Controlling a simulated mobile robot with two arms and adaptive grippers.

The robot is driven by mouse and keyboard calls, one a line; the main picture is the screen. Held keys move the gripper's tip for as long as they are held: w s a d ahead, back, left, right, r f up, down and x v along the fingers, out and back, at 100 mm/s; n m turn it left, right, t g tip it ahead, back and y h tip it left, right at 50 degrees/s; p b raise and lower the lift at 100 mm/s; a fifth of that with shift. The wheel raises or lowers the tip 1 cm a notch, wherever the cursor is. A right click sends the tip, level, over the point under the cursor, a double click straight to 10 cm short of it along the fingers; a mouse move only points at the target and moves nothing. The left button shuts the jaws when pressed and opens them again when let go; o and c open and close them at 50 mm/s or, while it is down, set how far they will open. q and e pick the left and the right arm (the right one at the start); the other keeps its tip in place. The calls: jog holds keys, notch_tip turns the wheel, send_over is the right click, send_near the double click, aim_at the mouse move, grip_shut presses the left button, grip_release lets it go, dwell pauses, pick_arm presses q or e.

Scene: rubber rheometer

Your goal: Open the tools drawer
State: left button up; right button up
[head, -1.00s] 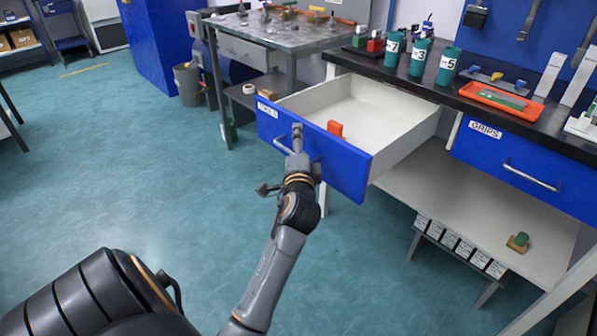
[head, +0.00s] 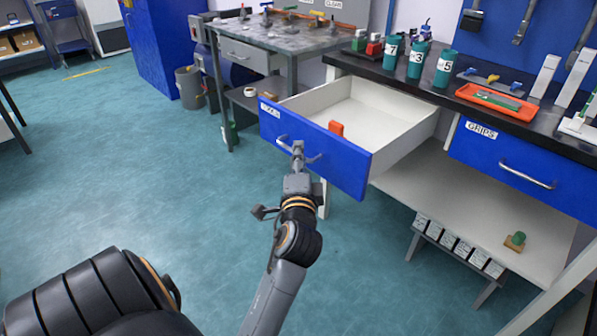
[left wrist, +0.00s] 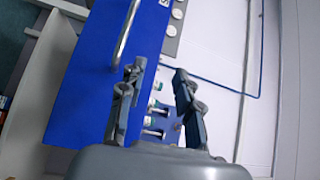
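The tools drawer (head: 345,168) has a blue front and white walls. It stands pulled well out from under the black-topped bench, and its label is partly legible in the head view. Its metal handle (head: 283,143) shows on both sides of my left gripper (head: 298,152), which is in front of the drawer face. In the left wrist view my left gripper (left wrist: 157,72) has its two fingers apart with nothing between them. The handle (left wrist: 127,38) lies just beyond and left of the fingertips there, outside the gap. My right gripper is not in view.
An orange object (head: 336,128) lies in the drawer. Teal numbered cups (head: 418,60) and an orange tray (head: 496,101) stand on the bench. A closed GRIPS drawer (head: 520,165) is at the right. A grey side table (head: 290,36) stands behind.

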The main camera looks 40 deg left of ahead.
pick_arm(q)
jog(key=shift+s+d+f+b, duration=0.2)
jog(key=shift+s+d+f, duration=0.15)
jog(key=shift+s+d, duration=0.2)
jog(key=shift+s+d+f+b, duration=0.15)
jog(key=shift+s+d+f, duration=0.2)
jog(key=shift+s, duration=0.3)
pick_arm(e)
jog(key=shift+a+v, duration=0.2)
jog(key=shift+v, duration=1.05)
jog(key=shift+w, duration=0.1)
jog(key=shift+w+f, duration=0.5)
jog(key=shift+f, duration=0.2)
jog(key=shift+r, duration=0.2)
